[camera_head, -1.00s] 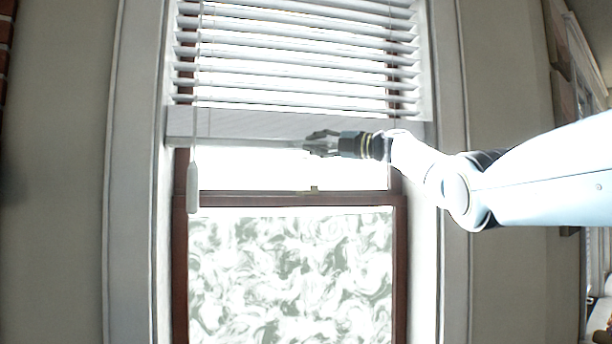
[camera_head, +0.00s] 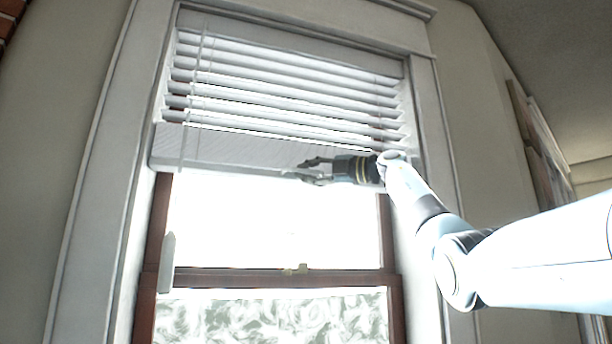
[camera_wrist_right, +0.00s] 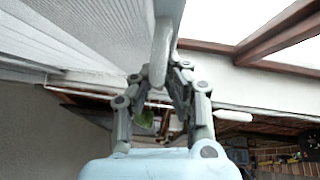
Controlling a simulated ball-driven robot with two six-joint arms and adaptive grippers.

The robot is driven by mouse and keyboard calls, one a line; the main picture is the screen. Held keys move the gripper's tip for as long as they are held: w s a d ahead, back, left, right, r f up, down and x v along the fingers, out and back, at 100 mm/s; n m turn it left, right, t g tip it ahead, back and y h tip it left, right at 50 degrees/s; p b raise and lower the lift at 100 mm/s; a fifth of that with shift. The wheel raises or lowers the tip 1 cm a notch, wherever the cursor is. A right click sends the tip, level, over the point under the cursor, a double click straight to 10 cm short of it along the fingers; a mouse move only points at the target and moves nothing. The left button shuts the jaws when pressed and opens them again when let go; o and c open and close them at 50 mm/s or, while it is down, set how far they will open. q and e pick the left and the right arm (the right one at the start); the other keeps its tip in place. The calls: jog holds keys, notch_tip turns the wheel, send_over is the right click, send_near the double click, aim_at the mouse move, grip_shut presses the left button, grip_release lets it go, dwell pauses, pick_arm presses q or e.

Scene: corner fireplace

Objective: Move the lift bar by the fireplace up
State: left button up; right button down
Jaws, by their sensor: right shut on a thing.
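The lift bar (camera_head: 220,150) is the wide white bottom rail of the window blind, hanging level across the upper window under the raised slats. In the right wrist view its pale surface (camera_wrist_right: 75,35) fills the upper left, with a rounded white edge (camera_wrist_right: 161,50) running down between my fingers. My right gripper (camera_head: 306,171) reaches in from the right and is shut on the lower edge of the bar, right of its middle. It also shows in the right wrist view (camera_wrist_right: 160,80). My left gripper is not in view.
White slats (camera_head: 290,85) hang above the bar. A cord with a white tassel (camera_head: 167,262) hangs at the left. The brown window sash (camera_head: 270,278) crosses below. Grey walls flank the white frame (camera_head: 90,200). A framed picture (camera_head: 540,150) hangs at the far right.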

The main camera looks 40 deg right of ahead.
jog(key=c, duration=1.5)
grip_release()
jog(key=shift+r, duration=0.5)
jog(key=shift+o, duration=0.6)
jog(key=shift+f, duration=0.1)
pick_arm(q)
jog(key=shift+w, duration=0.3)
pick_arm(e)
jog(key=shift+s+f, duration=0.1)
jog(key=v, duration=1.2)
